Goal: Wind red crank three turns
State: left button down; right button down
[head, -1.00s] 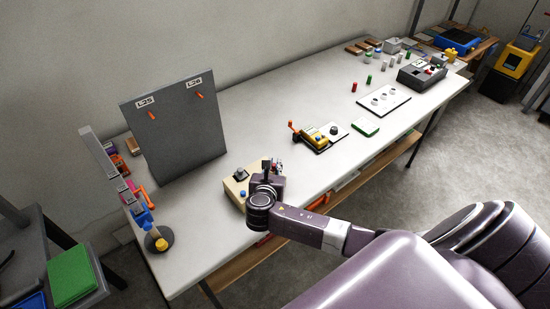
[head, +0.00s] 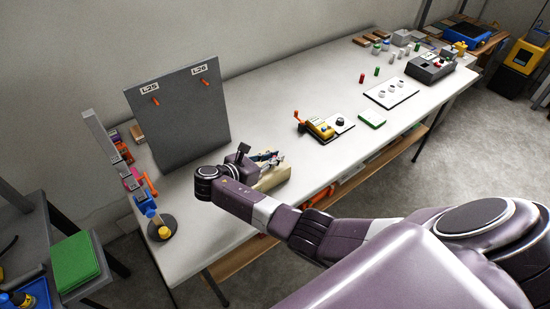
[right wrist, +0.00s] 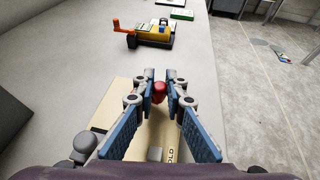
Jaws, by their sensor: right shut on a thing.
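A beige box (head: 276,180) stands near the front edge of the table. In the right wrist view the box (right wrist: 122,94) lies under my fingers, with part of a printed label showing. My right gripper (head: 270,160) is over the box. In the right wrist view, my gripper's blue-grey fingers (right wrist: 159,88) are shut on a red knob (right wrist: 160,92), which looks like the crank's handle. The crank's arm and pivot are hidden by the fingers. My left gripper is not in view.
Behind the box is a yellow device with an orange handle (head: 321,128). A grey upright board (head: 180,120) marked L25 and L26 stands at the left. A dark round base with a yellow part (head: 163,230) is at the near left corner. The table's middle is mostly clear.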

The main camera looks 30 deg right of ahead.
jog(key=shift+r, duration=0.1)
dwell(0.3)
jog(key=c, duration=2)
grip_release()
jog(key=shift+o, duration=0.2)
jog(key=v, duration=1.2)
